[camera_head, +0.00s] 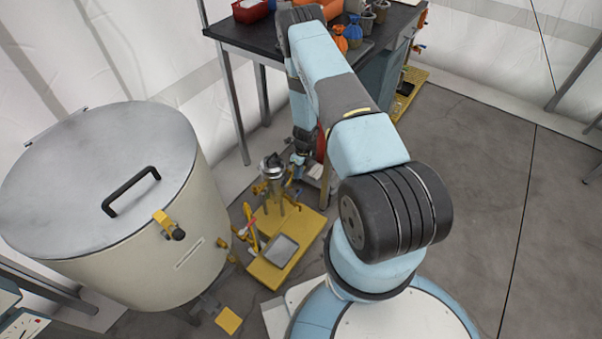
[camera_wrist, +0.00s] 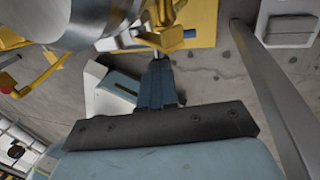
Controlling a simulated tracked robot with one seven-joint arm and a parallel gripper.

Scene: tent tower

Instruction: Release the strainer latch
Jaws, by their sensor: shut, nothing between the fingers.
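The strainer (camera_head: 272,168) is a small metal canister on a yellow stand (camera_head: 270,235) on the floor. In the wrist view its grey metal body (camera_wrist: 80,18) fills the upper left. Yellow fittings (camera_wrist: 172,38) sit beside the body there; I take one of these to be the latch, but cannot tell its exact state. My gripper (camera_wrist: 159,64) is shut and empty, its tips close below the yellow fittings. I cannot tell whether they touch. In the head view my gripper (camera_head: 297,160) is just right of the strainer, small and partly hidden.
A large lidded cream tank (camera_head: 150,245) stands left of the strainer. A dark workbench (camera_head: 262,38) with bottles and a red bin is behind. A bench leg (camera_wrist: 265,85) runs close to the right of my gripper in the wrist view. Open floor (camera_head: 510,200) lies to the right.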

